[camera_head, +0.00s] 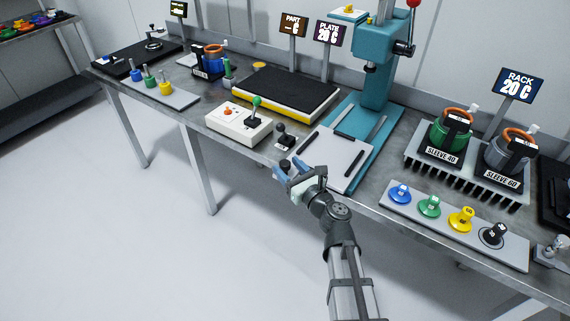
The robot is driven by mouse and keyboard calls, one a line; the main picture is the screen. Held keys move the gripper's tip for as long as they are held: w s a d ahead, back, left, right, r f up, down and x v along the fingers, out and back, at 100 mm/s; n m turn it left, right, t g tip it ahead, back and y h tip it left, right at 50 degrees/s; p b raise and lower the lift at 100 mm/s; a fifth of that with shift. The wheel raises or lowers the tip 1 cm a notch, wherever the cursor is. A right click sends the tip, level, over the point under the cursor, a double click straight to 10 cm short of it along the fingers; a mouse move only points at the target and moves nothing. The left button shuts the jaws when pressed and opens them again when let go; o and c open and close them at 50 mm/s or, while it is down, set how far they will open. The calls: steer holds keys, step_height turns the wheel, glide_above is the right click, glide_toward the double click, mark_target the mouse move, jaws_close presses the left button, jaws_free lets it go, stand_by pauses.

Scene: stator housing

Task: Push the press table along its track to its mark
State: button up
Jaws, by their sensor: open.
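The teal press (375,80) stands on the bench right of centre. Its press table looks to be the light grey plate (338,160) with black bars on it, lying on the teal base (377,150) and reaching towards the bench's front edge. Grey rail strips show on the base behind the plate. My gripper (286,168) has blue fingertips and is open at the plate's front left corner. A small dark rounded piece shows between the fingertips. I cannot tell whether the gripper touches the plate. I cannot make out the mark.
Left of the plate are a black joystick (285,134) and a white control box (239,124) with a green-knobbed lever. A black-topped slab (287,88) lies behind. Right are a finned rack (470,168) with two sleeves and a tray (455,232) of coloured knobs. Floor is clear in front.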

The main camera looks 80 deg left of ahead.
steer(key=shift+x, duration=1.15)
jaws_close()
